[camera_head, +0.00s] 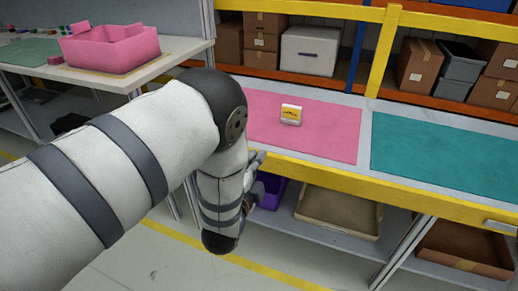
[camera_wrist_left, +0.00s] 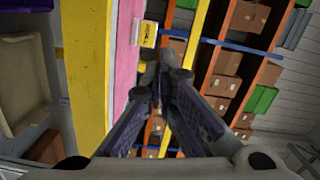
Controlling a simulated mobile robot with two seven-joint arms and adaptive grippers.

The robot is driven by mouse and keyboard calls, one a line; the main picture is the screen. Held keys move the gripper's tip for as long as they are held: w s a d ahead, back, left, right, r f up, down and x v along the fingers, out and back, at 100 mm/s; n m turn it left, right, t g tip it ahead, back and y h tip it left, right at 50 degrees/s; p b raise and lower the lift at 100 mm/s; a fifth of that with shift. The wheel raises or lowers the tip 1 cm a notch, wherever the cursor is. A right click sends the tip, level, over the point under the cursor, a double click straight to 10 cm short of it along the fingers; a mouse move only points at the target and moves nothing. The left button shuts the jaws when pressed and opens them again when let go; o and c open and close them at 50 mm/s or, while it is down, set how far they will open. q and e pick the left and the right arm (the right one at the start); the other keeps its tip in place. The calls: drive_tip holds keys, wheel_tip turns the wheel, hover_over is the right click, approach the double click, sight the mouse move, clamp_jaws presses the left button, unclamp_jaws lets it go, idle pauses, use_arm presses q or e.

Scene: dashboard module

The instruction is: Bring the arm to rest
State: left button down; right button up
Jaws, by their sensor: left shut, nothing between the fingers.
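My left arm (camera_head: 125,150) comes in from the left and bends down in front of the worktable. My left gripper (camera_head: 260,158) is partly hidden behind the forearm, close to the table's yellow front edge. In the left wrist view its fingers (camera_wrist_left: 163,65) are together and empty. A small white module with a yellow face (camera_head: 291,114) stands on the pink mat (camera_head: 335,130). It also shows beyond the fingertips in the left wrist view (camera_wrist_left: 149,33), apart from them. My right gripper is not in view.
A teal mat (camera_head: 445,160) to the right is bare. The yellow table edge (camera_head: 370,187) runs beside the gripper. Below are a purple bin (camera_head: 271,190) and a beige tray (camera_head: 338,212). A pink box (camera_head: 110,48) sits on the left table. Shelves with cartons (camera_head: 416,65) stand behind.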

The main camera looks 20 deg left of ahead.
use_arm(q)
drive_tip(key=s+a+f+n+g, duration=0.2)
drive_tip(key=s+f+n+g, duration=0.25)
drive_tip(key=s+f, duration=0.4)
drive_tip(key=s+a+f+n+g, duration=0.3)
drive_tip(key=s+f+g, duration=0.25)
drive_tip(key=s, duration=0.65)
drive_tip(key=s+d+f+n+g+h+p, duration=0.1)
drive_tip(key=s+n+g, duration=0.7)
drive_tip(key=s, duration=1.9)
drive_tip(key=shift+s+f+g, duration=0.2)
drive_tip(key=shift+f+g, duration=0.4)
drive_tip(key=shift+g, duration=0.6)
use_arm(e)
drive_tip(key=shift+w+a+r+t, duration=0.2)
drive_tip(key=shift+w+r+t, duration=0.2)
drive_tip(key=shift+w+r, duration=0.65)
use_arm(q)
drive_tip(key=shift+d, duration=0.1)
